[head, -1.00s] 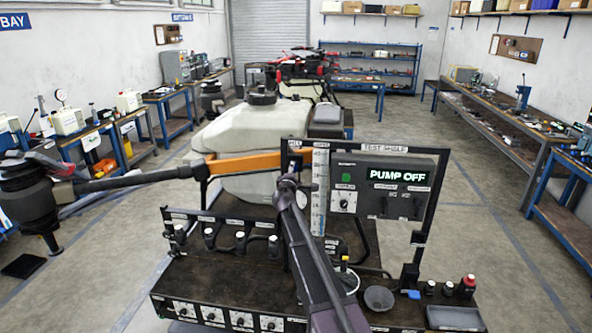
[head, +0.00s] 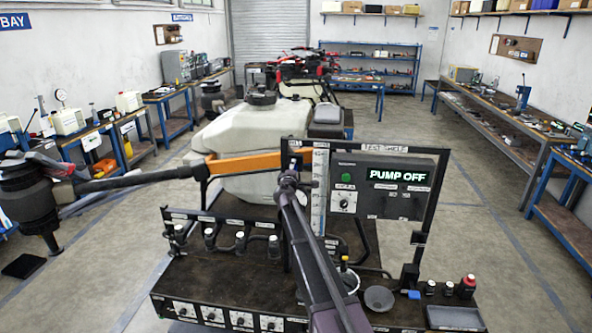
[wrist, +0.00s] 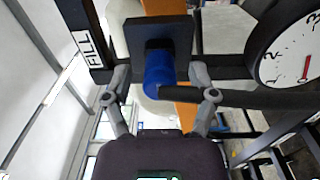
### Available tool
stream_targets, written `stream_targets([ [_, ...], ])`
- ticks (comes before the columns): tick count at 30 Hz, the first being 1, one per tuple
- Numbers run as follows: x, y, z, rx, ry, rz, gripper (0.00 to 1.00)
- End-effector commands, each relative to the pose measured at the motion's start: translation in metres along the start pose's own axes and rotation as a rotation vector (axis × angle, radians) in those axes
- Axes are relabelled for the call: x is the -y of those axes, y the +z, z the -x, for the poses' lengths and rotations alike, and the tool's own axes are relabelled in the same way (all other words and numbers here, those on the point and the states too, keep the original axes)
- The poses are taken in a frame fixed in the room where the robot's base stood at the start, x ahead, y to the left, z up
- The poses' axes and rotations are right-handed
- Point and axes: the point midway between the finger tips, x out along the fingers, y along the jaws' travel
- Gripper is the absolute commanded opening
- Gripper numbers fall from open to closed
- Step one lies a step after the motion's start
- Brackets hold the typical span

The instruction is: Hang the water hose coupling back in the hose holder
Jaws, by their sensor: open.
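A blue cylindrical coupling (wrist: 158,75) is in the middle of the wrist view, with a dark hose (wrist: 262,100) leading off to the right from near its lower end. Its upper end meets a square black block (wrist: 158,34), which looks like a holder; I cannot tell how far it is seated. My gripper (wrist: 160,82) is open, with one finger on each side of the coupling. Both fingers look apart from it. In the head view, my arm hides the coupling and the fingertips cannot be made out.
A FILL label (wrist: 83,48) is on the dark frame left of the block. A round dial gauge (wrist: 290,52) is close on the right. The pump panel (head: 382,186) reads PUMP OFF. A small funnel or dish (head: 379,298) and bottles (head: 467,286) stand on the dark bench.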

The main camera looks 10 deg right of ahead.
Motion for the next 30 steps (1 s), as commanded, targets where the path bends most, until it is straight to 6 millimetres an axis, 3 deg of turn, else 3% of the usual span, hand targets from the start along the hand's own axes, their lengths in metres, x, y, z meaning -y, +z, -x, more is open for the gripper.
stream_targets([
  [15, 0.0, 0.0002, -0.0001, 0.0, 0.0, 0.0, 0.74],
  [17, 0.0, 0.0003, -0.0001, 0.0, 0.0, 0.0, 0.59],
  [23, 0.0, 0.0004, -0.0002, 0.0, 0.0, 0.0, 0.0],
  [30, -0.0001, 0.0006, 0.0002, 0.001, 0.0, 0.0, 0.0],
])
